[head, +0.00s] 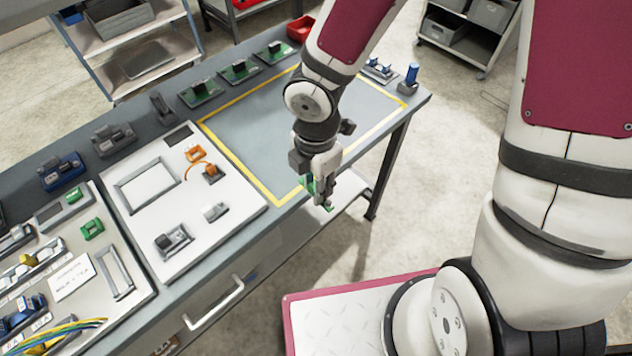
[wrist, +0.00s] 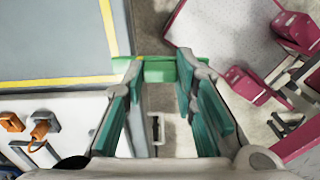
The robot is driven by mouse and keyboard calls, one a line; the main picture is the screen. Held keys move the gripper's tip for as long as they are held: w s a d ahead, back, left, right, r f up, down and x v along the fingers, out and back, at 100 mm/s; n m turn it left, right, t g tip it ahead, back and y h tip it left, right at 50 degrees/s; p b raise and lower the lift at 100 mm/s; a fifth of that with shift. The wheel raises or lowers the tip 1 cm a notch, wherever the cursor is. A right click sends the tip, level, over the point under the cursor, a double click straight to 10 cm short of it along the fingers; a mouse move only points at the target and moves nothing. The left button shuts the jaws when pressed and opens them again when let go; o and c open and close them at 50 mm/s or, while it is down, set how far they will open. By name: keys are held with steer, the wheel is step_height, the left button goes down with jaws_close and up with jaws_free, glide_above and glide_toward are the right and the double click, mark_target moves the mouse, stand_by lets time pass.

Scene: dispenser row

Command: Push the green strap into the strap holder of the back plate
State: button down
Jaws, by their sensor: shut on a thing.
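My gripper (head: 322,190) hangs just off the front edge of the bench, near the corner of the yellow-outlined area. It is shut on the green strap (wrist: 160,70), which lies across between the fingertips in the wrist view. In the head view the fingers hide most of the strap. A white plate (head: 240,205) on the bench, left of my gripper, carries an orange plug and grey parts. Another white plate (head: 135,292) farther left carries a green block, grey parts and wires. I cannot tell which one is the back plate, nor pick out the strap holder.
The yellow-outlined area (head: 262,125) of the bench is bare. Several green boards with dark parts (head: 238,72) and a red bin (head: 300,28) line the back edge. A blue-topped part (head: 411,77) stands at the far right corner. A drawer handle (head: 215,302) juts from the bench front.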

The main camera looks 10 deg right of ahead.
steer(key=shift+s+r+p, duration=0.1)
steer(key=shift+r+p, duration=1.3)
steer(key=shift+r, duration=0.1)
steer(key=shift+w+a+f, duration=0.1)
steer(key=shift+w+a, duration=0.15)
steer(key=shift+a, duration=0.15)
steer(key=w+a+b, duration=0.3)
steer(key=a, duration=2)
steer(key=s+a+f+b, duration=0.1)
steer(key=s+a, duration=0.5)
steer(key=a, duration=0.4)
steer(key=s+a+b, duration=0.2)
steer(key=s+a, duration=0.4)
steer(key=a, duration=0.4)
steer(key=shift+n, duration=0.3)
steer(key=shift+s+d+f+b, duration=0.15)
steer(key=shift+f+b, duration=0.3)
steer(key=shift+f, duration=1.75)
